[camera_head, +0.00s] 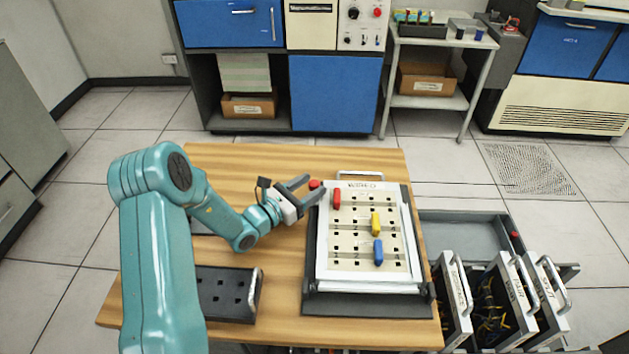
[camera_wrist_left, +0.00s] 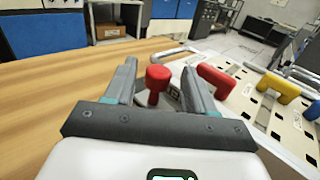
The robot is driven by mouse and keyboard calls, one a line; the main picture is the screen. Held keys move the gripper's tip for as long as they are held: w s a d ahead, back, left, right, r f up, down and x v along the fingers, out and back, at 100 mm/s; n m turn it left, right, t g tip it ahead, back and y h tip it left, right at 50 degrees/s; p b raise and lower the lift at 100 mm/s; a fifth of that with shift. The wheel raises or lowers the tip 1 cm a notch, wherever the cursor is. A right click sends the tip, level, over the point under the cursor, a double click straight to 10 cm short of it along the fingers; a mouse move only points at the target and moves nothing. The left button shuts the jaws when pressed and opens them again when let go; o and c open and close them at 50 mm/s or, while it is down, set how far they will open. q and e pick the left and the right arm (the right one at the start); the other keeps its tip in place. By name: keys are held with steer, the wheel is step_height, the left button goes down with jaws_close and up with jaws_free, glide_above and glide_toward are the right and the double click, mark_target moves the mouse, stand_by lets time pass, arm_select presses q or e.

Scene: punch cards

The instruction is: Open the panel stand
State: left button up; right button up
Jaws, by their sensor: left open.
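The panel stand (camera_head: 312,262) is a dark frame on the wooden table. A white panel (camera_head: 384,272) marked "WIRED" lies in it, with red, yellow and blue pegs and a handle at its far edge. A red knob (camera_head: 314,184) is at the stand's far left corner. My left gripper (camera_head: 312,187) is open at this knob. In the left wrist view the red knob (camera_wrist_left: 157,82) shows between the two fingers, with a gap on each side; no contact is visible. My right gripper is in neither view.
Right of the table, an open grey drawer (camera_head: 460,235) and several white panels with handles (camera_head: 497,295) stand lower down.

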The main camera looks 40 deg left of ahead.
arm_select(q)
steer(key=shift+w+d+r, duration=0.15)
steer(key=shift+w, duration=0.9)
steer(key=shift+s, duration=0.1)
steer(key=shift+c, duration=1.3)
jaws_close()
